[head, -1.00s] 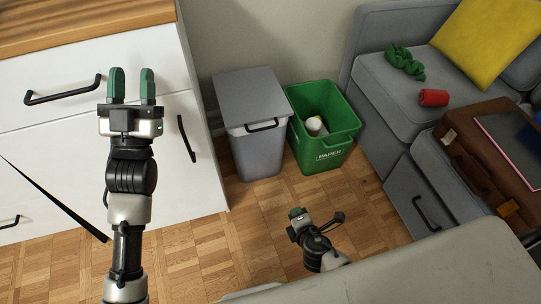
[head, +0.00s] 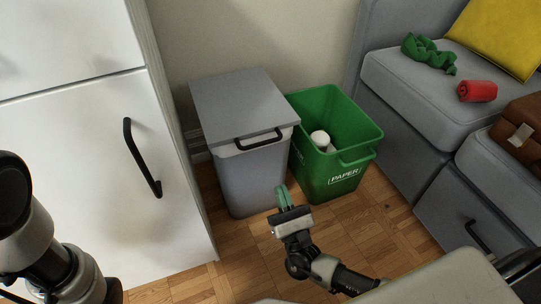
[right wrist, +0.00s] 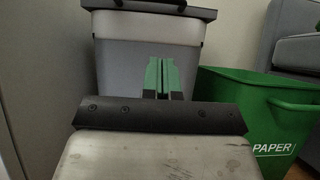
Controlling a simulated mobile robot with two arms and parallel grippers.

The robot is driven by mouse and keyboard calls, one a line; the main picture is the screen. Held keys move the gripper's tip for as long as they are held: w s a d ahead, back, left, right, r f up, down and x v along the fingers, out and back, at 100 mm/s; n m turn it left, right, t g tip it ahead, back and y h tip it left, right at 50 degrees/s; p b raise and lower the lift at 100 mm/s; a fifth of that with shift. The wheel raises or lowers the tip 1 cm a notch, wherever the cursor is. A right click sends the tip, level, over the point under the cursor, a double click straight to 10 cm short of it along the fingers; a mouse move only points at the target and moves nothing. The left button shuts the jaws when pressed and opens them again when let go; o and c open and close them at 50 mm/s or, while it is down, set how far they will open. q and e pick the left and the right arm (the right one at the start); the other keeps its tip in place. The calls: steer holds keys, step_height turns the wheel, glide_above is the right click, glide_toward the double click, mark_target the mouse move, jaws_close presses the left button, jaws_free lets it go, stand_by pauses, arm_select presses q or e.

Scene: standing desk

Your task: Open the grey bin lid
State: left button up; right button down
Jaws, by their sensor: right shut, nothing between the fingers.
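The grey bin (head: 255,180) stands on the floor between the white cabinet and the green paper bin. Its flat grey lid (head: 240,103) is closed, with a black handle (head: 259,141) along its front edge. My right gripper (head: 281,193) is in front of the bin, low and below the handle. It is shut and empty, and its green fingers point toward the bin. In the right wrist view the shut fingers (right wrist: 161,76) show before the bin's front wall (right wrist: 130,52), with the lid's dark rim (right wrist: 150,8) above. Part of my left arm shows at lower left, but its gripper is out of view.
The open green paper bin (head: 332,179) stands just right of the grey bin and holds a white item. The white cabinet (head: 75,180) with a black handle is close on the left. A grey sofa (head: 425,100) is at right. Wooden floor is clear in front.

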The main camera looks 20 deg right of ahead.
steer(key=w+r+b, duration=0.2)
steer(key=w+r, duration=0.4)
steer(key=r, duration=0.1)
steer(key=shift+w+r, duration=0.2)
